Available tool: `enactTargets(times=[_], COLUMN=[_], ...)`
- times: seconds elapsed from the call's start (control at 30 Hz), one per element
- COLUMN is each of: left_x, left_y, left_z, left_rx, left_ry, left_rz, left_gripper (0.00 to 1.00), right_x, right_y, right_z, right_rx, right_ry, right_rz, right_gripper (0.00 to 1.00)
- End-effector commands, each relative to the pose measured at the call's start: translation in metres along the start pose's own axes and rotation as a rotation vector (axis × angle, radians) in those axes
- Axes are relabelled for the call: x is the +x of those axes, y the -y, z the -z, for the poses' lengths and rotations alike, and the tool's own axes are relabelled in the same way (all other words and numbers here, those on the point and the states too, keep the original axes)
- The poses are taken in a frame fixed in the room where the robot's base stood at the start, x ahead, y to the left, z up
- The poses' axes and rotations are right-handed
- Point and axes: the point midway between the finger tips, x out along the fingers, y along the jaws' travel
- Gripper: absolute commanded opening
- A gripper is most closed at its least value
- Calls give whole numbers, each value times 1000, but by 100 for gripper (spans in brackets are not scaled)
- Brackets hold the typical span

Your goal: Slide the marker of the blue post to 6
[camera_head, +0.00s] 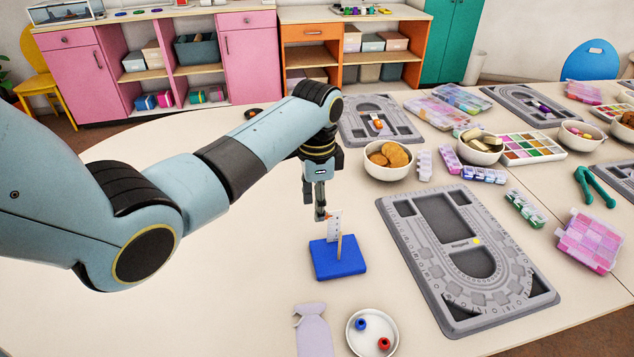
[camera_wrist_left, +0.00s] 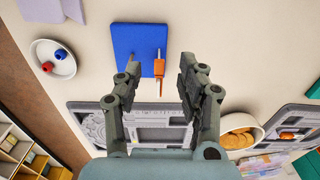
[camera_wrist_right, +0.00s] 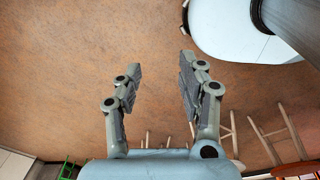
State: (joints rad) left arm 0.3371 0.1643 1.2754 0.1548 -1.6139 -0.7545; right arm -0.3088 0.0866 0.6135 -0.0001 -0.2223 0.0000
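The blue post's base (camera_head: 338,262) is a flat blue block on the table, below my left gripper (camera_head: 321,212) in the head view. A white scale plate (camera_head: 334,227) and a thin tan post (camera_head: 339,247) stand on it; the numbers are too small to read. An orange marker (camera_wrist_left: 159,68) shows in the left wrist view, at the blue base (camera_wrist_left: 135,42), between the lines of my left fingers. The left fingers are spread, with nothing held. In the head view the arm's fingertips overlap the marker's area near the plate's top. My right gripper (camera_wrist_right: 160,65) is open and empty above the floor.
A grey bead board (camera_head: 440,285) lies right of the base. A white dish (camera_head: 358,345) with a blue and a red bead and a lilac pouch (camera_head: 313,330) lie in front. Bowls and bead boxes fill the right; the table's left is clear.

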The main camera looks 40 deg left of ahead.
Motion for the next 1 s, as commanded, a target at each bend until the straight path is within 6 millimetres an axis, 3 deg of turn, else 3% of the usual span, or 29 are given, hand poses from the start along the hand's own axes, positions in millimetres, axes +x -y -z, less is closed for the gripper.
enactTargets(times=[0.2,0.53,0.83,1.0], left_x=[21,24,24,24], left_y=[0,0,0,0], left_z=[0,0,0,0], left_rx=[0,0,0,0], left_ry=[-1,-1,-1,-1], left_rz=[0,0,0,0], left_gripper=[39,38,0,0], right_x=[3,2,2,3], right_y=[2,11,9,6], right_z=[17,14,10,10], right_rx=[2,6,5,3], right_ry=[-27,-22,-15,-15], right_rz=[2,13,10,6], right_gripper=[40,40,40,40])
